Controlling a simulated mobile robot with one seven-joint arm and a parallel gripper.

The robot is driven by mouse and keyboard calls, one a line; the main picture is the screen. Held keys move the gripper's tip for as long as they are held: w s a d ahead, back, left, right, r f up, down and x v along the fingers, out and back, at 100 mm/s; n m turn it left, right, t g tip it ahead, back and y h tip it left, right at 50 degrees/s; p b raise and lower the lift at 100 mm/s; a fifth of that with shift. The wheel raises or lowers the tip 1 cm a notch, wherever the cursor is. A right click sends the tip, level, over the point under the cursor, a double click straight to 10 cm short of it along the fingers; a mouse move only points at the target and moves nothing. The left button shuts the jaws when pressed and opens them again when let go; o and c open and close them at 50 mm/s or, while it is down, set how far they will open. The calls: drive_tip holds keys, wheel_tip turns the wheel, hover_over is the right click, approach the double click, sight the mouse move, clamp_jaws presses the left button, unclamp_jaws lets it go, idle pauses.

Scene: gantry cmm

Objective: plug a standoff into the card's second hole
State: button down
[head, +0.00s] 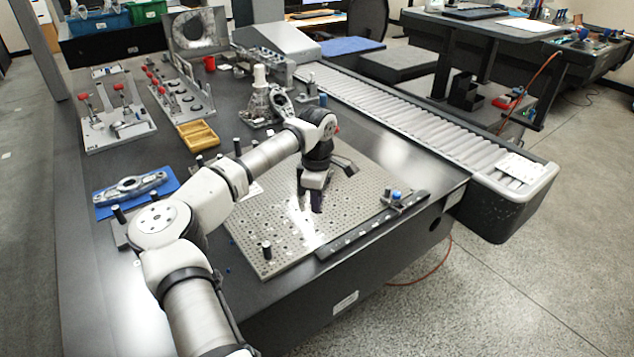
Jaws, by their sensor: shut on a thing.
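My gripper (315,200) points down over the perforated metal plate (285,235), near the plate's middle. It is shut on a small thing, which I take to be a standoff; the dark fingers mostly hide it. I cannot tell whether its lower end touches the plate. A white card with small dark marks (518,167) lies at the near end of the roller conveyor, well right of my gripper. Another pale flat piece (250,190) shows on the plate, partly hidden behind my arm. Individual holes in either piece are too small to tell.
Black posts, one at the front left (266,249), stand on the plate. A block with a blue knob (395,197) sits at its right edge. A blue mat (107,203) with a metal part, a yellow tray (197,135) and clamp fixtures (118,130) lie left and behind.

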sight(318, 220)
drive_tip(key=shift+w+r, duration=0.2)
drive_tip(key=shift+w, duration=0.05)
drive_tip(key=shift+s+f+b, duration=0.2)
drive_tip(key=shift+f+b, duration=0.15)
drive_tip(key=shift+f, duration=0.15)
drive_tip(key=shift+f+b, duration=1.5)
drive_tip(key=shift+f, duration=1.25)
drive_tip(key=shift+d+f+b, duration=0.1)
drive_tip(key=shift+f+b, duration=0.55)
drive_tip(key=shift+f, duration=0.25)
drive_tip(key=c, duration=1.2)
unclamp_jaws()
wheel_tip(318, 220, up, 14)
drive_tip(key=shift+f+b, duration=0.15)
drive_tip(key=shift+b, duration=0.55)
drive_tip(key=shift+d, duration=0.1)
